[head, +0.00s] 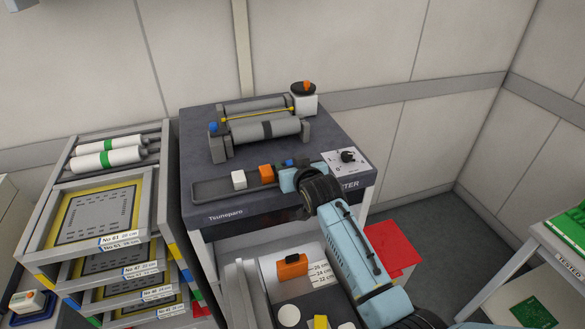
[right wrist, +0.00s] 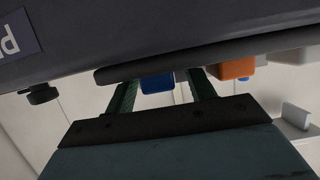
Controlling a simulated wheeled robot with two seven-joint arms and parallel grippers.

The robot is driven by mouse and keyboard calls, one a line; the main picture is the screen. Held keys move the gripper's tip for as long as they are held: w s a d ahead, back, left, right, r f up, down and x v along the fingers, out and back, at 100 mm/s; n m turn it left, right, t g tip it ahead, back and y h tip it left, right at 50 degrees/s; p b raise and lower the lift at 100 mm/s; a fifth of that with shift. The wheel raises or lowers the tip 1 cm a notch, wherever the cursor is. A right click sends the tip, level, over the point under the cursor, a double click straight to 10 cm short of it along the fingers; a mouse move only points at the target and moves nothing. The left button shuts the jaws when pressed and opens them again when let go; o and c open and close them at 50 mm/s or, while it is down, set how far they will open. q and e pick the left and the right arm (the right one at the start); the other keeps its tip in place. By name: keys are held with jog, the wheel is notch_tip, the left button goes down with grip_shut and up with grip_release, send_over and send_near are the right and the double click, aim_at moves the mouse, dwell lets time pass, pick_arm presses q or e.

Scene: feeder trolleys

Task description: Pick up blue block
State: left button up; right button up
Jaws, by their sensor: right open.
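A small blue block (head: 291,162) sits at the right part of a dark tray strip (head: 212,190) along the front of the grey machine top. My right gripper (head: 294,173) is at that end of the strip and partly hides the block in the head view. In the right wrist view the blue block (right wrist: 157,84) shows between the two dark, spread fingers, with gaps on both sides. The right gripper is open and empty. Whether a finger touches the block is hard to tell. My left gripper does not show.
An orange block (head: 266,174) and a white block (head: 238,179) stand left of the blue one on the strip. A control dial (head: 347,156) is close on the right. A roller unit (head: 262,132) stands behind. A rack of framed stencils (head: 97,215) is at left.

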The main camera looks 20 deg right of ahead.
jog(key=shift+c, duration=0.3)
jog(key=c, duration=1)
